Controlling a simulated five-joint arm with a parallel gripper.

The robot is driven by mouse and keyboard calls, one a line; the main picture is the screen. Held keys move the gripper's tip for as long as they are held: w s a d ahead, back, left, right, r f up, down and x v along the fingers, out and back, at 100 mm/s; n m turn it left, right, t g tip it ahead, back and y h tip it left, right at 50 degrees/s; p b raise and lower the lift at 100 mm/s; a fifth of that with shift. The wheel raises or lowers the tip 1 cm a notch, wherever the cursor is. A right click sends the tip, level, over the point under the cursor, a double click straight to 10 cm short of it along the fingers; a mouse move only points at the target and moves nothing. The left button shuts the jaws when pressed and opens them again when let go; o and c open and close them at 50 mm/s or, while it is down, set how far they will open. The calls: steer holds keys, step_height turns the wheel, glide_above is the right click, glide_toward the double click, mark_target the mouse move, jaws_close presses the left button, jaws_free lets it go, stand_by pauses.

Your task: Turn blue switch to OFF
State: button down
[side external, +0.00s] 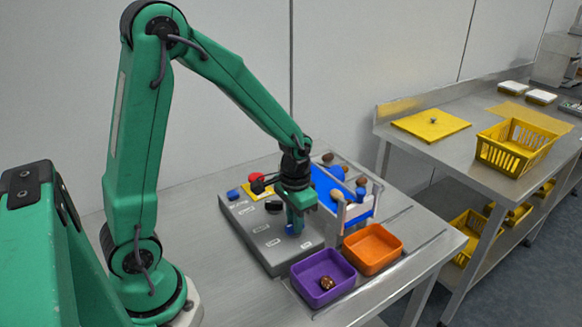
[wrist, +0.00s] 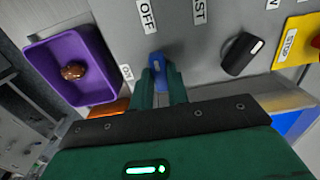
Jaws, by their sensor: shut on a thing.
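The blue switch (wrist: 157,61) stands on the grey control panel (wrist: 205,70), between my fingertips in the wrist view. A white label reading OFF (wrist: 147,15) lies above it in that view, and a smaller label (wrist: 127,72) is just to its left, too small to read surely. My gripper (wrist: 161,88) is shut on the switch, with one green finger on each side. In the side view, my gripper (side external: 296,222) reaches down to the panel (side external: 256,240), and a bit of the blue switch (side external: 290,229) shows at the fingertips.
A black knob (wrist: 242,54) and a yellow STOP plate (wrist: 290,48) with a red button (side external: 257,178) share the panel. A purple bin (side external: 313,289) holds a brown date (side external: 326,283). An orange bin (side external: 372,262) stands beside it. A blue belt (side external: 326,184) with dates lies behind.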

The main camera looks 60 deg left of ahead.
steer(key=shift+r, duration=0.1)
steer(key=c, duration=1.4)
jaws_free()
steer(key=shift+o, duration=0.2)
steer(key=shift+r, duration=3.9)
steer(key=shift+r, duration=0.1)
